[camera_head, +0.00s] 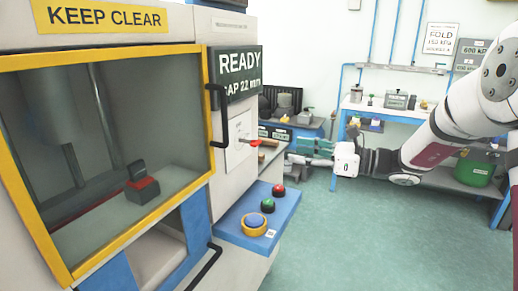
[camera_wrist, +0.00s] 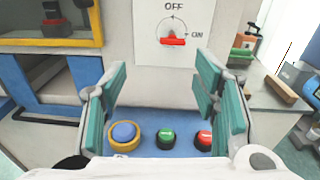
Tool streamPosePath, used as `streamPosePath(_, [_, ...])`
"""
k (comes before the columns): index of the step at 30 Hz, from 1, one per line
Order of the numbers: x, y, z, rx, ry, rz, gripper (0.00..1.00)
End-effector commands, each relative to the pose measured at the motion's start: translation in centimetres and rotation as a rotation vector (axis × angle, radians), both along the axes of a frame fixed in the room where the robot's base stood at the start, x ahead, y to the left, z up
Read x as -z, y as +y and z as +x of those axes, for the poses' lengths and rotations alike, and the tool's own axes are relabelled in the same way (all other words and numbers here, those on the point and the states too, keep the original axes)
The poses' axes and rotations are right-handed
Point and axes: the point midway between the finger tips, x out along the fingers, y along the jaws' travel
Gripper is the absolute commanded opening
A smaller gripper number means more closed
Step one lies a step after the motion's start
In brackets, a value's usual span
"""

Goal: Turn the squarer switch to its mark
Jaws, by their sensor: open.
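A rotary switch with a red handle (camera_wrist: 173,42) sits on a white plate (camera_wrist: 150,54) on the machine front. The plate reads OFF at the top and ON at the right of the dial. The red handle lies about level; which end points is hard to tell. The switch also shows edge-on in the head view (camera_head: 250,142). My gripper (camera_wrist: 160,92) is open and empty, its teal pads wide apart, facing the machine with the switch beyond and above the gap. In the head view my gripper (camera_head: 308,153) is right of the switch, apart from it.
Below the switch, a blue ledge (camera_head: 262,236) juts out with a blue button (camera_wrist: 124,135), a green button (camera_wrist: 166,137) and a red button (camera_wrist: 205,139). A READY sign (camera_head: 238,72) is above. A shelf (camera_head: 385,112) stands behind; the green floor (camera_head: 345,235) is clear.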

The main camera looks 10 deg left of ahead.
Motion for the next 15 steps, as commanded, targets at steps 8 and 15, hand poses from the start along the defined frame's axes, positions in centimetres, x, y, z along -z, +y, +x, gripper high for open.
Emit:
streamPosePath(8, [0.7, 0.7, 2.1, 0.034, 0.031, 0.058, 0.55])
streamPosePath(15, [0.8, 4.8, 3.5, 0.032, 0.031, 0.056, 0.55])
